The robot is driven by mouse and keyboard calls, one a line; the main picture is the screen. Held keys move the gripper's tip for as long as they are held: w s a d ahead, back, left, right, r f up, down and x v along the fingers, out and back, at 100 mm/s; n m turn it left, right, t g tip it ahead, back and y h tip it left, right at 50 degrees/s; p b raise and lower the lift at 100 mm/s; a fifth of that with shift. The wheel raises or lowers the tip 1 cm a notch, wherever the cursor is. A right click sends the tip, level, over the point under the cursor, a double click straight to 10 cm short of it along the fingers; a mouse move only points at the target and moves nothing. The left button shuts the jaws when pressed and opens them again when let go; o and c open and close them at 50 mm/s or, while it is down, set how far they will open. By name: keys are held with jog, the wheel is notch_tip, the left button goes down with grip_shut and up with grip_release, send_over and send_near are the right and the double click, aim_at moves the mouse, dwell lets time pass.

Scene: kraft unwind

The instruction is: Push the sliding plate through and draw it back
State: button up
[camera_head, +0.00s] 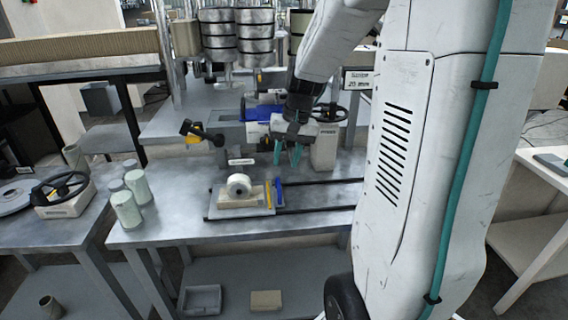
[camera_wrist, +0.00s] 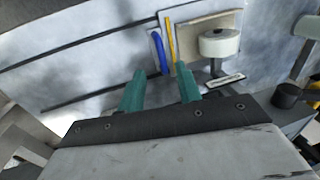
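The sliding plate (camera_head: 240,212) sits at the left end of two dark parallel rails (camera_head: 320,184) on the metal table. It carries a tan board, a white roll (camera_head: 238,185) and a yellow strip (camera_head: 268,194), with an upright blue handle (camera_head: 279,192) at its right side. In the wrist view the blue handle (camera_wrist: 158,52) stands beyond my fingertips, beside the yellow strip (camera_wrist: 171,42) and the white roll (camera_wrist: 219,43). My gripper (camera_head: 287,160) has its teal fingers apart with nothing between them. It hangs above and behind the handle, not touching it.
A small labelled plaque (camera_head: 241,162) stands behind the plate. Several pale green cylinders (camera_head: 126,208) stand at the left. The rails' visible stretch right of the plate is clear.

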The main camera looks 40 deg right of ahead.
aim_at(279, 186)
jog(key=f, duration=0.5)
jog(key=w+a+f, duration=0.1)
jog(key=f, duration=0.1)
jog(key=shift+a+f, duration=0.1)
jog(key=shift+f, duration=0.25)
grip_shut()
